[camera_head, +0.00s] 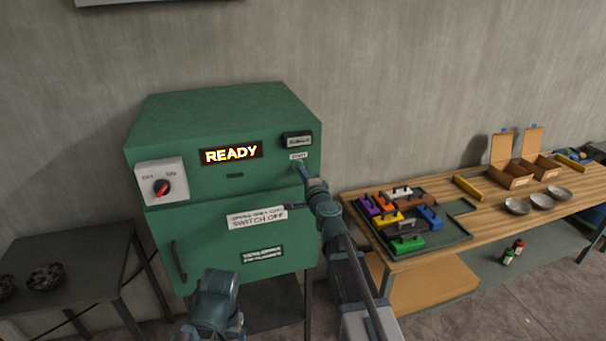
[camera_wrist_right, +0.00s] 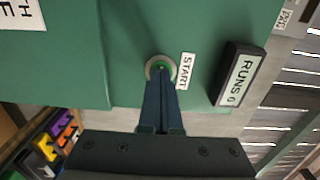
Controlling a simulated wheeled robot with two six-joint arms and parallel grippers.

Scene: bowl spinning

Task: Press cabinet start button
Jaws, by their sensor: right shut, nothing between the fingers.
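The green cabinet (camera_head: 222,120) has a lit display (camera_head: 231,154) reading "READY". A red knob (camera_head: 161,187) sits on a white plate at its left. The start button (camera_wrist_right: 160,67) is green with a metal ring, beside a "START" label (camera_wrist_right: 186,71); the label also shows in the head view (camera_head: 298,156). My right gripper (camera_wrist_right: 161,74) is shut and empty, its tips at the button and covering part of it; whether they touch or press it I cannot tell. In the head view the right gripper (camera_head: 301,169) is at the cabinet's upper right front. My left arm shows at the bottom, its fingers hidden.
A "RUNS 0" counter (camera_wrist_right: 239,76) sticks out beside the button. A wooden bench (camera_head: 470,215) at right holds a tray of coloured blocks, boxes and metal bowls (camera_head: 517,206). A dark table (camera_head: 70,262) stands at left with dark bowls.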

